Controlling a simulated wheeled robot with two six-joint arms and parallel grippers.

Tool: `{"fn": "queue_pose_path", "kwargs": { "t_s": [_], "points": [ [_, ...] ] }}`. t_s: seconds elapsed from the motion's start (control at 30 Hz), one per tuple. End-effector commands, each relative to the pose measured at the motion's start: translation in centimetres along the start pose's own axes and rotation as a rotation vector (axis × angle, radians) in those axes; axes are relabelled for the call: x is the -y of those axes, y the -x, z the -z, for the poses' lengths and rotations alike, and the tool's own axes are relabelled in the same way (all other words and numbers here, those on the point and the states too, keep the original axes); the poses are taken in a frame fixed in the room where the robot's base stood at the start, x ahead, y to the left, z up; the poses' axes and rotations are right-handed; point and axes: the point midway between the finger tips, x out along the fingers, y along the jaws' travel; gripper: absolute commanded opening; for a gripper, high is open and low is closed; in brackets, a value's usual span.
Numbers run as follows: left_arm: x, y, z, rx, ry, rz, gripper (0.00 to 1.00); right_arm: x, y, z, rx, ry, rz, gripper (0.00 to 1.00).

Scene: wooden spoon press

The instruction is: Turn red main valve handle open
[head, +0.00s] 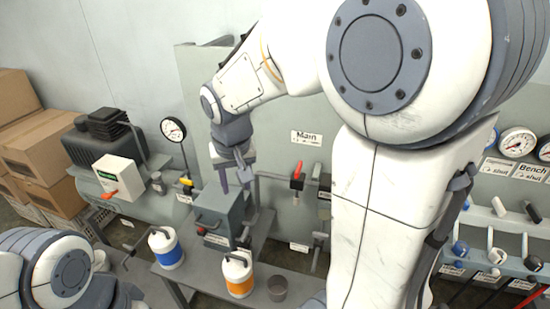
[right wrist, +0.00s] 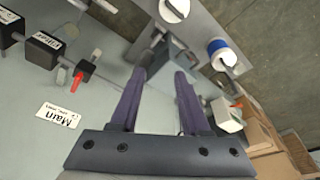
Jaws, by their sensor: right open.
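The red main valve handle (head: 297,171) stands upright on a pipe on the wall panel, below the white Main sign (head: 306,138). In the right wrist view the red handle (right wrist: 77,81) is at left, next to the Main sign (right wrist: 60,115). My right gripper (head: 235,180) is to the left of the handle, apart from it, over a grey box-like unit (head: 217,212). In the wrist view its purple fingers (right wrist: 160,75) are spread with nothing between them. My left arm shows at lower left; its gripper is out of view.
A blue-banded container (head: 166,248), an orange-banded one (head: 238,274) and a dark cup (head: 277,288) stand on the bench. A gauge (head: 173,130) stands left of the gripper. Bench valves (head: 492,250) are at right. My right arm covers the panel's right part.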

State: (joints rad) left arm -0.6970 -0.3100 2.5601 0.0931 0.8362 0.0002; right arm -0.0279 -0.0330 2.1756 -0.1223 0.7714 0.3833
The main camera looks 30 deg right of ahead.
Motion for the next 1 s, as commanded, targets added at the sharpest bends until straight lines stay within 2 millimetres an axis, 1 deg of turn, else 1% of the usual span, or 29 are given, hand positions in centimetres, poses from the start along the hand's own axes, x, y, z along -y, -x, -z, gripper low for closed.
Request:
{"fn": "queue_pose_path", "kwargs": {
  "t_s": [0.03,0.07,0.1,0.2,0.3,0.4,0.53,0.8,0.9,1.0],
  "points": [
    [0.0,-0.6,0.0,0.0,0.0,0.0,0.0,-3.4,-1.0,2.6,-0.025,-0.129,-0.037,0.46],
    [0.1,-0.7,0.0,0.0,0.0,0.0,0.0,-5.2,-1.2,3.9,-0.041,-0.192,-0.056,0.46],
    [0.1,-0.9,0.0,0.0,0.0,0.0,0.0,-7.5,-1.5,5.3,-0.06,-0.27,-0.079,0.46],
    [0.1,-1.2,-0.1,0.0,-0.001,0.0,0.0,-12.5,-1.9,7.6,-0.099,-0.421,-0.127,0.46],
    [0.1,-1.3,-0.1,0.0,-0.001,0.0,0.0,-15.8,-2.0,8.8,-0.125,-0.517,-0.158,0.46],
    [0.1,-1.3,-0.1,0.0,-0.001,0.0,0.0,-17.4,-2.3,9.2,-0.136,-0.559,-0.172,0.46],
    [0.1,-1.0,-0.1,0.0,-0.001,0.0,0.0,-17.8,-3.5,9.4,-0.136,-0.565,-0.175,0.46],
    [0.0,-0.2,0.0,0.0,0.0,0.0,0.0,-18.6,-8.4,9.8,-0.133,-0.562,-0.174,0.46],
    [0.0,0.0,0.0,0.0,0.0,0.0,0.0,-18.9,-10.0,9.9,-0.134,-0.56,-0.173,0.46],
    [0.0,0.1,0.0,0.0,0.0,0.0,0.0,-19.2,-11.2,10.0,-0.136,-0.561,-0.174,0.46]
  ]
}}
